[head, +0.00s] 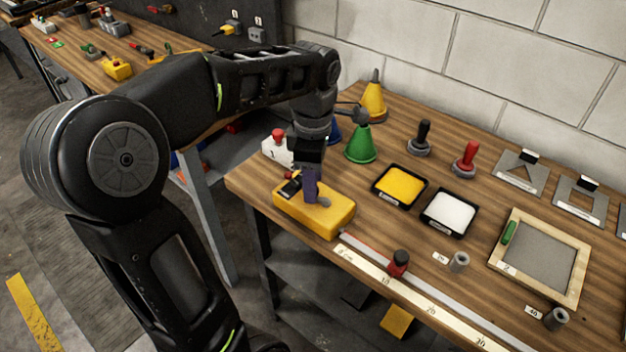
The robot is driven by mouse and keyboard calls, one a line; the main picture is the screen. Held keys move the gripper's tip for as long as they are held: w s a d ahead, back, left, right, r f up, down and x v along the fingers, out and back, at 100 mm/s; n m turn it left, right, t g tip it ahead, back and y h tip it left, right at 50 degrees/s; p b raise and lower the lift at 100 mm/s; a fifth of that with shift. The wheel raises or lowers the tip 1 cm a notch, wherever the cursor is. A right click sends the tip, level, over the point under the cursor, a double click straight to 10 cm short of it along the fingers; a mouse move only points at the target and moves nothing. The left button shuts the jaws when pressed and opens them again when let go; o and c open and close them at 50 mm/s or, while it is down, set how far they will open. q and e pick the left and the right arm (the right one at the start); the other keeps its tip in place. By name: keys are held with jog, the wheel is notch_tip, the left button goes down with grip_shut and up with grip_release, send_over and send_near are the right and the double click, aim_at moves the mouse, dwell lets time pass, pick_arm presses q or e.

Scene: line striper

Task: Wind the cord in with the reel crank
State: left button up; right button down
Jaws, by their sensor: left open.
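A yellow box-shaped reel (335,220) lies at the near left corner of the wooden table. A small grey part (323,202) on its top may be the crank; my gripper hides much of it. My left gripper (302,190) points down at the top of the reel, its fingers apart, one dark and one purplish. I cannot tell whether they touch the crank. A thin red line, perhaps the cord (366,248), runs from beside the reel to a slider with a dark red knob (398,262). My right gripper is out of view.
A long ruler (420,300) lies along the table's front edge. Yellow (400,186) and white (449,212) trays sit right of the reel. A green cone (360,143) and a white box with a red knob (278,148) stand behind it. A framed screen (541,257) lies further right.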

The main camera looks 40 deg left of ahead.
pick_arm(q)
notch_tip(320, 180, up, 5)
jog(key=shift+r, duration=0.1)
jog(key=shift+r+p, duration=0.75)
jog(key=shift+r, duration=0.05)
jog(key=shift+r+p, duration=0.35)
jog(key=shift+r, duration=0.05)
jog(key=shift+f, duration=0.15)
